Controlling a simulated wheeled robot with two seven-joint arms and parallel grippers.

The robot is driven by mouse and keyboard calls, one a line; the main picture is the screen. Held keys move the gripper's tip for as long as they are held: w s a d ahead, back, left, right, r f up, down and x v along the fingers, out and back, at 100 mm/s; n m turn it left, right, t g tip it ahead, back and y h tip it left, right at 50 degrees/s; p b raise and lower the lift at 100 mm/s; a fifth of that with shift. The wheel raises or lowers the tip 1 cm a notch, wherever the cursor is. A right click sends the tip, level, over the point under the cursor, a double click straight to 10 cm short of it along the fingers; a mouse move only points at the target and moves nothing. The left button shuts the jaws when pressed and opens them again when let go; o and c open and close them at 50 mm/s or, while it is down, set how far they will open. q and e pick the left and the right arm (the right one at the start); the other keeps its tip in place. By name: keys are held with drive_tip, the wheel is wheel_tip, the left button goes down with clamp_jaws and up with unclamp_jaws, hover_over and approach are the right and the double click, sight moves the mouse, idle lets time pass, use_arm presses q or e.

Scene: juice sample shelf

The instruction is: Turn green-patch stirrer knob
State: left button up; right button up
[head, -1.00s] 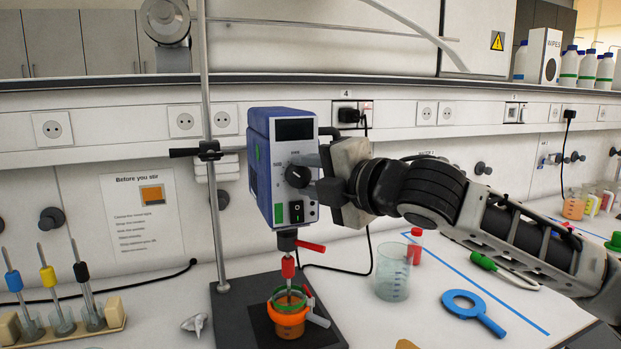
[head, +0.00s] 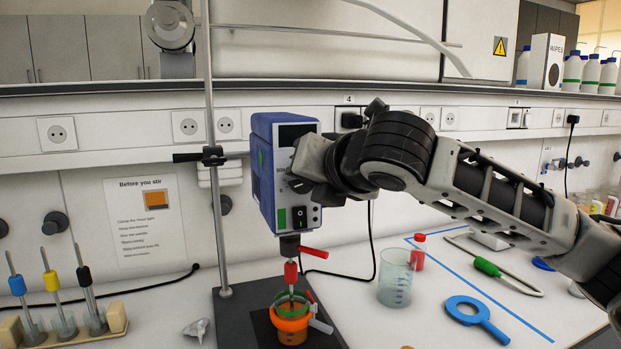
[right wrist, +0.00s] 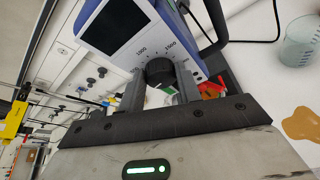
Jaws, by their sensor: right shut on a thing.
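The blue and white overhead stirrer (head: 262,185) is clamped to an upright rod, with a green patch (head: 282,219) at its lower front and a black rocker switch (head: 299,217) beside it. My right gripper (head: 300,180) is at its front panel. In the right wrist view, the round black knob (right wrist: 160,71) sits between the two fingers of that gripper (right wrist: 160,88), which is shut on it. Dial numbers show around the knob. The gripper hides the knob in the head view. My left gripper is out of view.
Below the stirrer, an orange-clamped beaker (head: 290,325) stands on the dark base plate (head: 240,325). A clear beaker (head: 395,278), a red-capped bottle (head: 418,252) and a blue ring-shaped tool (head: 475,318) lie to the right. A rack of stirring rods (head: 115,317) stands at left.

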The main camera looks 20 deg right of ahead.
drive_tip(key=shift+a+n+h, duration=0.15)
drive_tip(key=shift+n+h, duration=0.55)
drive_tip(key=shift+n, duration=0.3)
drive_tip(key=o, duration=1)
drive_tip(key=a+b+v, duration=0.1)
drive_tip(key=v, duration=1.5)
drive_tip(key=shift+d+b, duration=0.3)
drive_tip(key=shift+b, duration=0.1)
